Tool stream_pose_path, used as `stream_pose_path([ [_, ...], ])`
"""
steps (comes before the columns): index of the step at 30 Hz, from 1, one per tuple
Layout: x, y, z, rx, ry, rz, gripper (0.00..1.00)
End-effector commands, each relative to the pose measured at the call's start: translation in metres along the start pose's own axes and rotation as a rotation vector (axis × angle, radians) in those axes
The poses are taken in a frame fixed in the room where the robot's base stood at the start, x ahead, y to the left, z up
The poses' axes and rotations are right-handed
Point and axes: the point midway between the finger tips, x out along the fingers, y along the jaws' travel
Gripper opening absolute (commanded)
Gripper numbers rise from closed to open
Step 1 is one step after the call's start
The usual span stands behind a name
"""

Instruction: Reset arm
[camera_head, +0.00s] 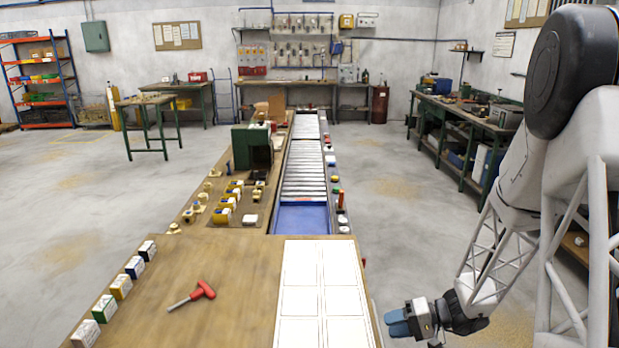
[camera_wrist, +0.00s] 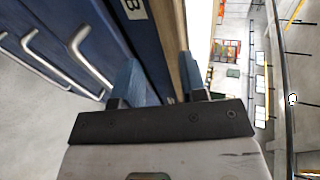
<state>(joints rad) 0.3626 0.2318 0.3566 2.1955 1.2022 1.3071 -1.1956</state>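My gripper (camera_head: 390,322) is at the lower right in the head view, out beyond the right edge of the workbench (camera_head: 230,262). It points left, toward the bench's side. Its two blue fingers stand apart, with nothing seen held between them. In the wrist view the gripper (camera_wrist: 158,75) also shows its fingers spread, with a blue drawer front (camera_wrist: 85,25) and the wooden bench edge (camera_wrist: 178,40) behind them. I cannot tell whether a finger touches the bench.
A white gridded board (camera_head: 320,290) lies on the bench's right side. A red-handled tool (camera_head: 193,294) and several small boxes (camera_head: 121,287) lie to its left. Silver drawer handles (camera_wrist: 85,60) stick out beside my gripper. Open floor (camera_head: 400,225) lies right of the conveyor.

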Motion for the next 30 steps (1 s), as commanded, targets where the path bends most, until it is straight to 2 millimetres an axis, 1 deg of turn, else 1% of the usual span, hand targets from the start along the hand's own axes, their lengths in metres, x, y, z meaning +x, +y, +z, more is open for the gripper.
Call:
stream_pose_path([
  [1,0.0,-0.011,0.005,-0.005,-0.021,0.022,0.39],
  [3,0.0,-0.024,0.013,-0.004,-0.048,0.054,0.39],
  [12,-0.002,-0.072,0.05,-0.006,-0.148,0.207,0.39],
  [21,-0.008,-0.113,0.087,-0.017,-0.206,0.379,0.39],
  [30,-0.018,-0.147,0.126,-0.037,-0.222,0.56,0.39],
])
